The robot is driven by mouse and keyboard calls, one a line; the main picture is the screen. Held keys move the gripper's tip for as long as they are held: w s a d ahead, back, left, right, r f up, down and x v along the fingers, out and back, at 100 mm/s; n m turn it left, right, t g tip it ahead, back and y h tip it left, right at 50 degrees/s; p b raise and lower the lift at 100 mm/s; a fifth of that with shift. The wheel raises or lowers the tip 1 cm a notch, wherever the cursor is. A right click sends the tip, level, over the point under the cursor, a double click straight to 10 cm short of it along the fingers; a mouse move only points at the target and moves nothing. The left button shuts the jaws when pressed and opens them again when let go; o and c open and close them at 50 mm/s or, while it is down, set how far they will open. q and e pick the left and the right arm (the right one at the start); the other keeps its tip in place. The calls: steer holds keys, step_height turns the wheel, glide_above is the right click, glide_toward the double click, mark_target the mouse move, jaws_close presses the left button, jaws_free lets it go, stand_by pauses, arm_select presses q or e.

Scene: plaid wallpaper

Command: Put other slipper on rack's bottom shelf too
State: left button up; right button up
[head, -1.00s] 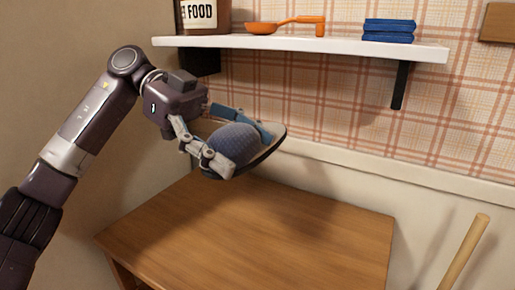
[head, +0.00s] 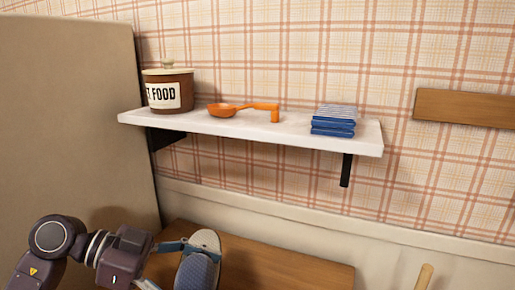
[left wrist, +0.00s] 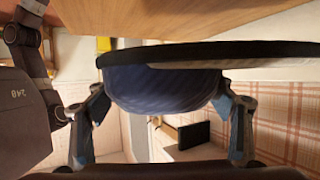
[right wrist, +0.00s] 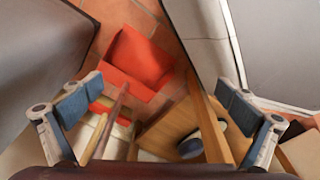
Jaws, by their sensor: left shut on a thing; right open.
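A blue slipper with a pale insole (head: 198,272) is held in my left gripper (head: 184,264), low in the head view and partly cut off by its bottom edge. In the left wrist view the slipper (left wrist: 165,88) sits between both fingers. The wooden rack's top (head: 300,268) lies behind and right of it; the bottom shelf is hidden in the head view. My right gripper (right wrist: 158,98) is open and empty. The right wrist view shows part of a wooden rack (right wrist: 165,132) and a small dark blue-grey thing (right wrist: 191,147), possibly the other slipper.
A white wall shelf (head: 240,128) holds a food jar (head: 168,90), an orange scoop (head: 240,110) and folded blue cloths (head: 333,122). A wooden pole end (head: 424,276) stands at right. In the right wrist view a red-orange object (right wrist: 138,58) lies on the tiled floor.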

arm_select(q)
steer(key=shift+s+a+f+n+t+y+p, duration=0.5)
steer(key=shift+s+a+n+t+p, duration=0.45)
steer(key=shift+a, duration=0.7)
steer(key=shift+s+a+f+n+t+y+p, duration=0.35)
steer(key=shift+s+a+f+n+t+p, duration=0.3)
steer(key=shift+a+n+t+p, duration=0.8)
steer(key=shift+s+a+f+n+t+y+p, duration=0.45)
steer(key=shift+s+a+n+t+p, duration=0.4)
steer(key=shift+a, duration=1.05)
arm_select(e)
steer(key=s+d+r, duration=0.1)
steer(key=s+d, duration=0.1)
steer(key=s, duration=0.7)
steer(key=shift+s+r+g, duration=0.15)
steer(key=shift+s+g, duration=0.1)
steer(key=shift+g, duration=0.05)
arm_select(q)
steer(key=shift+r+t, duration=0.1)
steer(key=shift+t, duration=0.15)
arm_select(e)
steer(key=shift+c, duration=0.3)
